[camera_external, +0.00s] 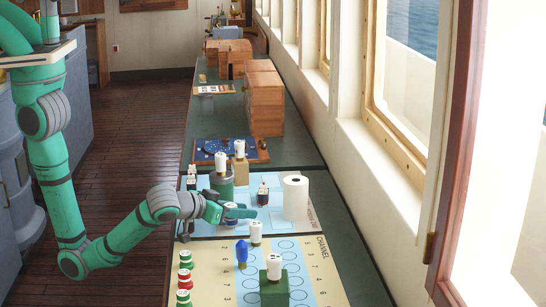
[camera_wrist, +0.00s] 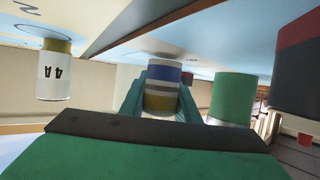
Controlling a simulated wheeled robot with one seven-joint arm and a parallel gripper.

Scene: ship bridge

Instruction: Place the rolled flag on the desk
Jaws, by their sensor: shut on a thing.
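My gripper (camera_external: 236,212) is low over the light blue chart panel on the long desk (camera_external: 312,158). It is shut on a small cylinder with blue, white and yellow bands, which looks like the rolled flag (camera_wrist: 162,92). In the wrist view the banded roll sits between my two fingers (camera_wrist: 160,100). In the external view the roll (camera_external: 231,221) is partly hidden by my fingers. I cannot tell whether its base touches the panel.
A white roll (camera_external: 295,198) stands right of my gripper, and a green canister with a white-topped piece (camera_external: 221,183) behind it. A blue piece (camera_external: 241,254) and a green block (camera_external: 274,291) stand on the yellow board in front. Wooden boxes (camera_external: 265,103) stand farther back.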

